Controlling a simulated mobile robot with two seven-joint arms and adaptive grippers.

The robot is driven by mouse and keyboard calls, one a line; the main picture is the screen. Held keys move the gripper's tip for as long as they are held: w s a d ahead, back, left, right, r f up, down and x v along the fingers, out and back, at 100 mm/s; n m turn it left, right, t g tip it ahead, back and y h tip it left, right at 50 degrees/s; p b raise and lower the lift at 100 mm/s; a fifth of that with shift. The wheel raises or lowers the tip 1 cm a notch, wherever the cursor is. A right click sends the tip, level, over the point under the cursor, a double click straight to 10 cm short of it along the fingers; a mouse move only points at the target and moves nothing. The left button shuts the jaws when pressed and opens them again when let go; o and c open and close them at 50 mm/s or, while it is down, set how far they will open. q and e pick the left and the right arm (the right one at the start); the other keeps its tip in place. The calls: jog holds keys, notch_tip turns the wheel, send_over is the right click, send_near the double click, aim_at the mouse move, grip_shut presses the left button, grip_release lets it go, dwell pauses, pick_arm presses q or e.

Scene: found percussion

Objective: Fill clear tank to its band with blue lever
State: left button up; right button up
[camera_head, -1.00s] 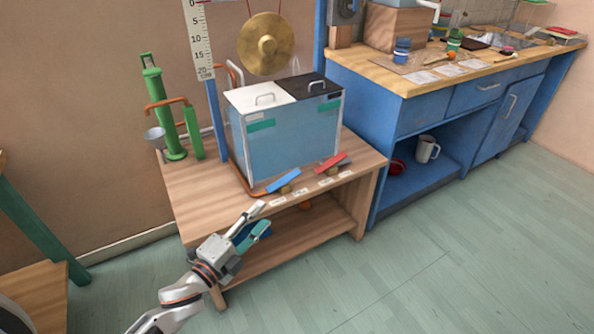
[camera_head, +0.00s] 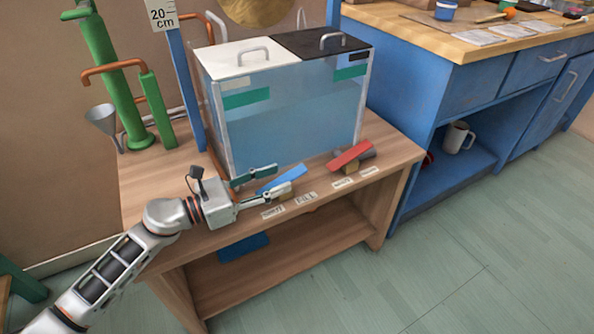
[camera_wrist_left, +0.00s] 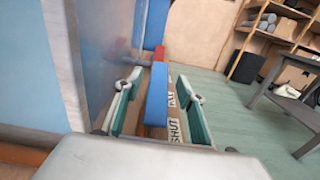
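The clear tank (camera_head: 290,128) stands on a wooden table under a white lid and a black lid. It holds bluish water; I cannot tell its exact level against the teal band (camera_head: 246,98) at upper left. A second teal band (camera_head: 350,73) is at upper right. The blue lever (camera_head: 296,174) lies tilted in front of the tank. My left gripper (camera_head: 281,179) is open at the lever. In the left wrist view the blue lever (camera_wrist_left: 157,95) lies between the spread fingers (camera_wrist_left: 160,105), with gaps on both sides. My right gripper is out of view.
A red lever (camera_head: 351,156) sits to the right of the blue one. Paper labels (camera_head: 306,198) line the table's front edge. Green cylinders (camera_head: 115,75) and a funnel (camera_head: 103,119) stand at left. A blue cabinet (camera_head: 475,95) is at right.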

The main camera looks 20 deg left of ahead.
aim_at(295, 172)
pick_arm(q)
jog(key=x, duration=0.6)
jog(key=shift+w, duration=0.1)
jog(key=c, duration=1.1)
